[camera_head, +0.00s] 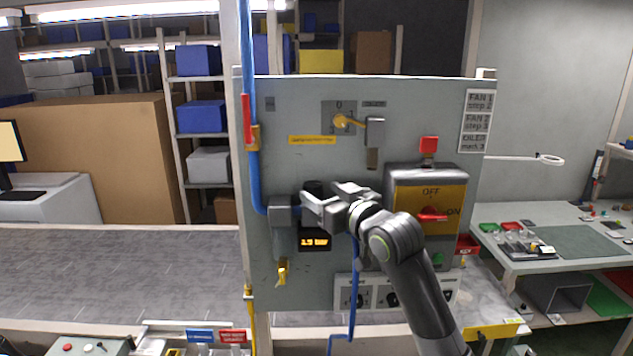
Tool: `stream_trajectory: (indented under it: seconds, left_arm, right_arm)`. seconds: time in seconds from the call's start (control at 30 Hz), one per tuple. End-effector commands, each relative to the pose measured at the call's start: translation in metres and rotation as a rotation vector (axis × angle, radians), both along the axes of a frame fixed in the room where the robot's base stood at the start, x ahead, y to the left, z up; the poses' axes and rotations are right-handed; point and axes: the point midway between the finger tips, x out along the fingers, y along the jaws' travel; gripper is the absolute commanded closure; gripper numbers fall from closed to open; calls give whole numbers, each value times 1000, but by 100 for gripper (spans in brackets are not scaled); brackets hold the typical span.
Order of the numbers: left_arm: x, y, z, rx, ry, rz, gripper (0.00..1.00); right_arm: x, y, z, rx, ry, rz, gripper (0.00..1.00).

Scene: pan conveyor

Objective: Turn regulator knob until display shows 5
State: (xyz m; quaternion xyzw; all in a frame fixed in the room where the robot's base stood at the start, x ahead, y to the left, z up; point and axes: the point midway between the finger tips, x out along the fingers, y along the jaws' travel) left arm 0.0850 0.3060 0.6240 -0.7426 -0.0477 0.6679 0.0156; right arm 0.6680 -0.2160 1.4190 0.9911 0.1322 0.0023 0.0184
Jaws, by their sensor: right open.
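My right gripper (308,204) is at the middle of the grey panel (285,107), its arm coming up from the lower right. It is open, with its fingers close to a dark round knob (313,186), most likely the regulator knob, which is largely hidden behind the gripper. I cannot tell whether the fingers touch it. Just below, a small black display (314,241) glows orange and seems to read about 1.9, with small letters after it. My left gripper is not in view.
A yellow switch box with a red handle (432,215) is right of my gripper. A blue pipe (256,180) with a red-handled valve runs down the left edge. A workbench (500,265) stands at the right.

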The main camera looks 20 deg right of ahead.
Motion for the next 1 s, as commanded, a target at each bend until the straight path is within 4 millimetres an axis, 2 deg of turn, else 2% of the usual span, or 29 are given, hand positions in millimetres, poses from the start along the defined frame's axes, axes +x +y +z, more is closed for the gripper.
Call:
stream_trajectory:
  seconds: [0.1,0.3,0.67,1.0]
  left_arm:
    - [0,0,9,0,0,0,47]
    - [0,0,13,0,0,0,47]
    - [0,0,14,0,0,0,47]
    - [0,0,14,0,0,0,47]
  right_arm:
    - [15,4,2,1,2,0,42]
    - [29,8,1,0,0,0,42]
    - [32,9,0,-1,0,0,42]
    - [32,9,0,-1,0,0,87]
